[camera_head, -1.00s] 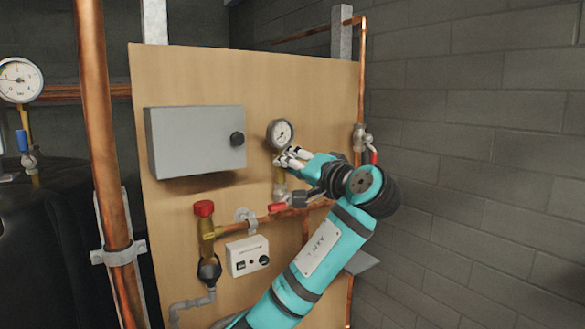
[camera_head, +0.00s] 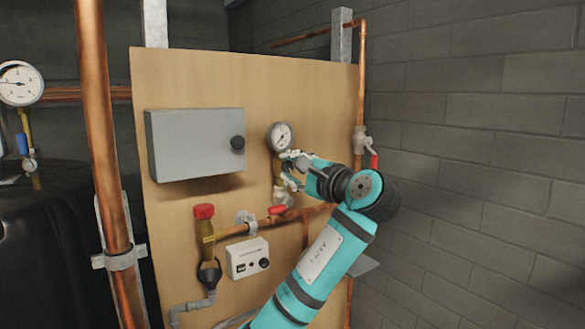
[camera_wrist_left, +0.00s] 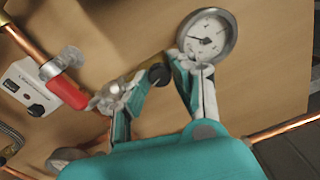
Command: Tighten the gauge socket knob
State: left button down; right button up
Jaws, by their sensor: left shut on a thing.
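The round white pressure gauge (camera_head: 281,136) is on the wooden board, above a brass socket (camera_head: 277,167); the gauge also shows large in the left wrist view (camera_wrist_left: 207,36). A small dark knob (camera_wrist_left: 159,74) sits by the socket, between my fingers in the wrist view. My left gripper (camera_head: 287,169) is just below the gauge, one finger above the other. In the wrist view, the left gripper (camera_wrist_left: 148,80) has its fingers on both sides of the socket area and is shut on the knob. The exact contact is partly hidden. My right gripper is in neither view.
A red-handled valve (camera_head: 277,210) and copper pipe lie just below the gripper. A grey box (camera_head: 196,142) is to the left, with a red-capped valve (camera_head: 204,211) and a white control box (camera_head: 247,258) below. Another red-handled valve (camera_head: 374,160) is to the right.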

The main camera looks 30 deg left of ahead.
pick_arm(q)
jog(key=m, duration=0.5)
jog(key=shift+m, duration=0.3)
jog(key=m, duration=0.5)
jog(key=shift+f+m, duration=0.1)
jog(key=shift+m, duration=0.2)
jog(key=m, duration=1)
jog(key=shift+f+m, duration=0.1)
jog(key=shift+m, duration=0.2)
jog(key=c, duration=1.1)
grip_release()
notch_tip(320, 180, up, 10)
jog(key=shift+r, duration=0.1)
